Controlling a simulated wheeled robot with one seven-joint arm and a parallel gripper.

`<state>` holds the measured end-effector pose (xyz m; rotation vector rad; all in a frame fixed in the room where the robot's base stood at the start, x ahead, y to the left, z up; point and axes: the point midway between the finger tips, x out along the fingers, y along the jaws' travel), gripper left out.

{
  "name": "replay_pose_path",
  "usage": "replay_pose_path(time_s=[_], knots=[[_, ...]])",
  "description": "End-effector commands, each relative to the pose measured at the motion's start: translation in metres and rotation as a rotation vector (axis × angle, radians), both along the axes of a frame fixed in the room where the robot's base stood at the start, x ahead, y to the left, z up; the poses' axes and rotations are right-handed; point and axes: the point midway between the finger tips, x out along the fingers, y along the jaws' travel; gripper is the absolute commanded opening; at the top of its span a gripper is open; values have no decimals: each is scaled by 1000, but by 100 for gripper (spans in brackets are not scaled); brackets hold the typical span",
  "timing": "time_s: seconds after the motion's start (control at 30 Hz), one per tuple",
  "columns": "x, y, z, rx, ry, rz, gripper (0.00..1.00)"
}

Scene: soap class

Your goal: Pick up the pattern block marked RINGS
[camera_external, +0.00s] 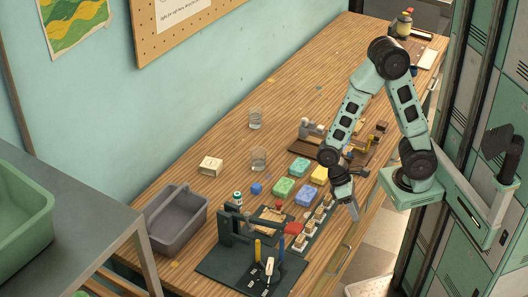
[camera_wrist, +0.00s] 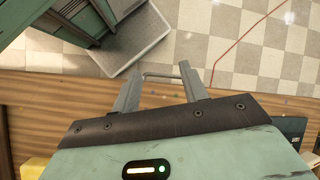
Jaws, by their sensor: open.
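Several coloured blocks lie on the wooden bench in the external view: a green block (camera_external: 284,188), a teal block (camera_external: 300,167), a yellow block (camera_external: 319,175) and a blue block (camera_external: 305,195). Their tops look patterned, but no marking is legible, so I cannot tell which one is RINGS. My gripper (camera_external: 354,212) hangs to the right of the blocks, near the bench's front edge and apart from them.
A grey bin (camera_external: 163,243) stands at the bench's left end. A dark tool stand (camera_external: 228,228) and a row of small pale pieces are in front of the blocks. Two glasses (camera_external: 258,158) stand behind.

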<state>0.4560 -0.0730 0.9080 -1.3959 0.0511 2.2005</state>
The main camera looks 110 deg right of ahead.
Motion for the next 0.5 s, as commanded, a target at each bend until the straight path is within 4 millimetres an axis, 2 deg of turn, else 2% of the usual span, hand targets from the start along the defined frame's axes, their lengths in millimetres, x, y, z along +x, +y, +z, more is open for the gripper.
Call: replay_pose_path(time_s=[0.03,0.27,0.5], knots=[[2,-18,10,34,52,-123,44],[0,-88,20,211,220,-633,44],[-23,-161,27,440,334,-1160,44]])
